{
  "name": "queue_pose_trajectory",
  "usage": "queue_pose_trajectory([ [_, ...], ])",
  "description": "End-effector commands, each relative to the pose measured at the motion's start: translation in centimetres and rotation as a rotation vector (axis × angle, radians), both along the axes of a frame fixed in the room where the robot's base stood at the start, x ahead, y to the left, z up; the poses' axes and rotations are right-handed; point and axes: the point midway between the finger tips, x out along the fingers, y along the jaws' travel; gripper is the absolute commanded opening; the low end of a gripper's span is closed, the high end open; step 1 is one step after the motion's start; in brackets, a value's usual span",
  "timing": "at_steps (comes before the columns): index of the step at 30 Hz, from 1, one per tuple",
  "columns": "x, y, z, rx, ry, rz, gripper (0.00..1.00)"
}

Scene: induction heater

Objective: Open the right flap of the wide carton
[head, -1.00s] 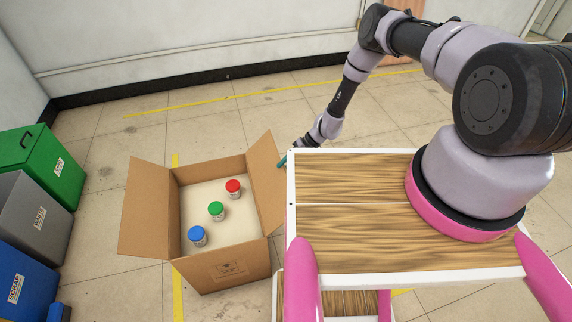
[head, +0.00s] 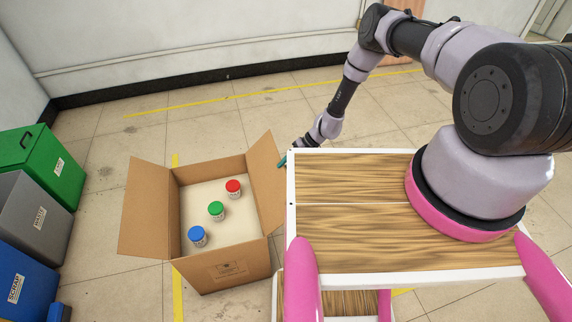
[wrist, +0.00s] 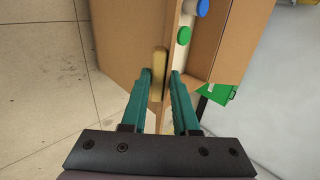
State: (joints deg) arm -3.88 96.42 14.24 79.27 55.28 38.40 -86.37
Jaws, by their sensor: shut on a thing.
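The wide carton (head: 230,273) stands on the floor, its top open. Its right flap (head: 263,175) stands up and leans outward to the right; its left flap (head: 145,205) is spread outward to the left. My gripper (head: 283,161) is at the right flap's outer side, partly hidden by my own body in the head view. In the wrist view, the teal fingers of my gripper (wrist: 161,80) are closed about the flap's edge, with a small yellowish tab (wrist: 158,62) between the fingertips.
Inside the carton stand a red-lidded jar (head: 233,188), a green-lidded jar (head: 216,211) and a blue-lidded jar (head: 197,236). Green (head: 40,165), grey (head: 32,220) and blue (head: 22,275) bins line the left. The floor behind the carton is clear.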

Motion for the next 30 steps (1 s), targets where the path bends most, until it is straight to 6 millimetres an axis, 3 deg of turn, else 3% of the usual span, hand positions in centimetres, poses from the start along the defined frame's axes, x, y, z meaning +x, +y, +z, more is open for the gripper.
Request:
queue_pose_trajectory([
  [19, 0.1, -0.5, -0.2, -0.022, -0.007, 0.002, 0.00],
  [30, -1.1, 3.5, 3.3, -0.239, -0.072, 0.006, 0.00],
])
